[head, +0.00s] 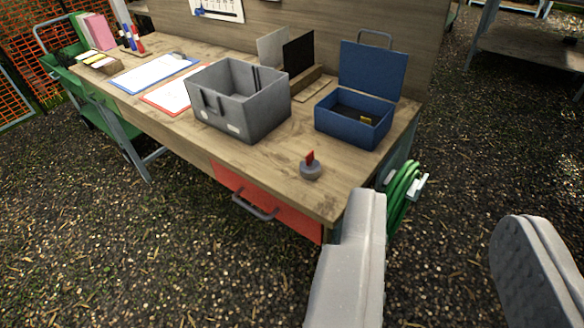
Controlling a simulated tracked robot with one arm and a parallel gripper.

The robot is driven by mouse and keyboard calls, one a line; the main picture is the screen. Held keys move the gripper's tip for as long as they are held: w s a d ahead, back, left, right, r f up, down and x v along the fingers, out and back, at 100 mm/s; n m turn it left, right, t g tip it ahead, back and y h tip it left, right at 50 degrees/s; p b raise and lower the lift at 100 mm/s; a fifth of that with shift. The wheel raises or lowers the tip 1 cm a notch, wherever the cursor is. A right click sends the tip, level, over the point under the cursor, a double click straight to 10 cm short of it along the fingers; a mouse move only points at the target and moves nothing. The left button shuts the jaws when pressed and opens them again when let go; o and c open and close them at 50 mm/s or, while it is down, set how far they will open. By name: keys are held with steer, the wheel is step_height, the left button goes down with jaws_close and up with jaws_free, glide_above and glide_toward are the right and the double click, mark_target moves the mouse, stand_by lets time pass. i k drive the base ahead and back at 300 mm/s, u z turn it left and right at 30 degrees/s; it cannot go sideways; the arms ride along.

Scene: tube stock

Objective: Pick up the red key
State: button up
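A small red key (309,157) stands upright in a round grey holder (311,172) near the front right edge of the wooden workbench (270,165). Its lower part is hidden in the holder. My gripper (435,235) shows as two pale grey fingers at the lower right, spread wide apart.
Behind the key stand a grey open box (240,120) and an open blue case (350,125). A red drawer (268,205) with a grey handle is below the bench top. A green hose (402,190) hangs at the bench's right end. Clipboards (155,72) lie further left.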

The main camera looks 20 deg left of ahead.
mark_target(309, 158)
steer(key=z, duration=0.1)
steer(key=i, duration=0.9)
steer(key=u, duration=0.05)
